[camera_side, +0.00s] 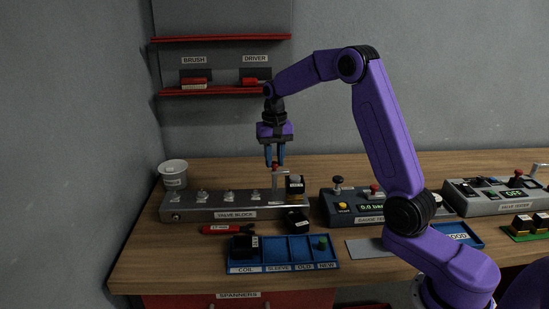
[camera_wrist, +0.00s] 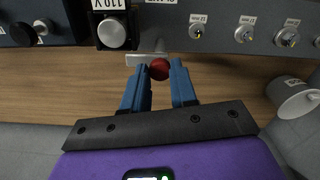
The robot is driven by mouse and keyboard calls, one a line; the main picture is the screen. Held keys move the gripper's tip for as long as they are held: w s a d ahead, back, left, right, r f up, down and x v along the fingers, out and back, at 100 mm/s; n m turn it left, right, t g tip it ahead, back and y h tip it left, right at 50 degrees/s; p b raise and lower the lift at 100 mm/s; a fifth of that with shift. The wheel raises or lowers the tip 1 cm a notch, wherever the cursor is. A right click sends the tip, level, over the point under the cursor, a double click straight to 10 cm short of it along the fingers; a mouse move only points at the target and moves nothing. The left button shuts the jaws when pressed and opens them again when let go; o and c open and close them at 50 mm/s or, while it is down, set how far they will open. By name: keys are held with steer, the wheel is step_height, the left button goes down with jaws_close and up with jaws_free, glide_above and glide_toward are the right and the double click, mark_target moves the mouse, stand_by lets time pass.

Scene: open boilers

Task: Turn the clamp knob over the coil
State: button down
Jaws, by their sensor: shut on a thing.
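The red clamp knob (camera_side: 276,166) tops a pale clamp bracket (camera_side: 276,184) at the right end of the grey valve block (camera_side: 222,213). My gripper (camera_side: 275,160) points straight down with its blue fingers around the knob. In the wrist view the red knob (camera_wrist: 160,69) sits between my fingertips (camera_wrist: 161,72), and the gripper is shut on it. A black coil (camera_side: 295,186) with a silver round top stands just right of the clamp. In the wrist view this black block (camera_wrist: 113,31) carries a 110 V label.
Another black block (camera_side: 297,221) lies in front of the valve block. A blue tray (camera_side: 285,264) has a dark block in its COIL compartment. A red-handled tool (camera_side: 222,229) lies behind the tray. A gauge tester (camera_side: 350,210) stands right, and a white cup (camera_side: 173,174) back left.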

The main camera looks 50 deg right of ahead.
mark_target(274, 163)
steer(key=shift+r, duration=0.1)
steer(key=c, duration=0.9)
jaws_free()
step_height(274, 163, up, 17)
steer(key=shift+r, duration=0.2)
steer(key=s+a+f+n, duration=0.3)
steer(key=s+a+n, duration=0.25)
steer(key=a, duration=0.25)
steer(key=s+a+f+n, duration=0.3)
steer(key=s+a+n, duration=0.1)
steer(key=s+a, duration=0.35)
steer(key=s+f+n, duration=0.3)
steer(key=s, duration=0.5)
steer(key=s+f+n, duration=0.3)
steer(key=s+f, duration=0.1)
steer(key=s, duration=0.4)
steer(key=s+f+n, duration=0.3)
steer(key=s+f, duration=0.1)
steer(key=s, duration=0.4)
steer(key=shift+s+d+n, duration=0.2)
steer(key=shift+d+n, duration=0.15)
